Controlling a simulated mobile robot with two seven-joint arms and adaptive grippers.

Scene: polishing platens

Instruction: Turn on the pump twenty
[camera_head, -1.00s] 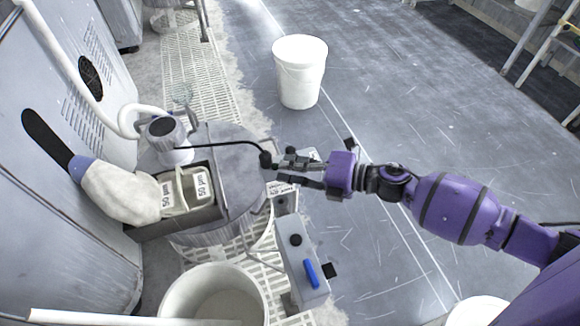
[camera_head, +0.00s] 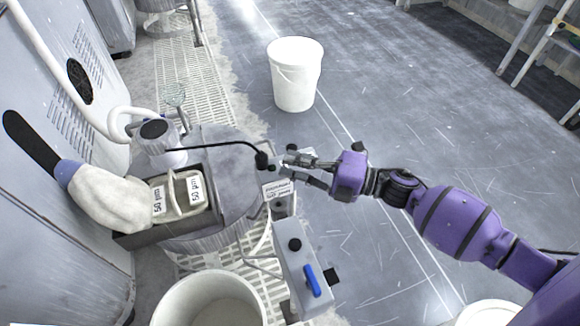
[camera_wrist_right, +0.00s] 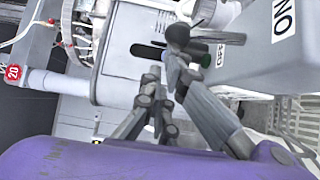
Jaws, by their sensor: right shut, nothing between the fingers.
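My right gripper (camera_head: 284,165) is by the upright switch box beside the round grey machine (camera_head: 240,180). It holds nothing. In the right wrist view, its fingertips (camera_wrist_right: 165,70) are close to a black ball knob (camera_wrist_right: 177,37); I cannot tell whether they touch it. Beside the knob are a dark green part (camera_wrist_right: 215,54) and a small label, which seems to read OFF. A large ON label (camera_wrist_right: 284,18) sits upside down on a grey box at the right. A red tag marked 20 (camera_wrist_right: 12,73) is at the left. My left gripper is not in view.
A grey box (camera_head: 300,265) with a blue lever (camera_head: 313,280) stands in front of the machine. White buckets stand behind (camera_head: 295,78) and in front (camera_head: 205,290). The floor at right is clear.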

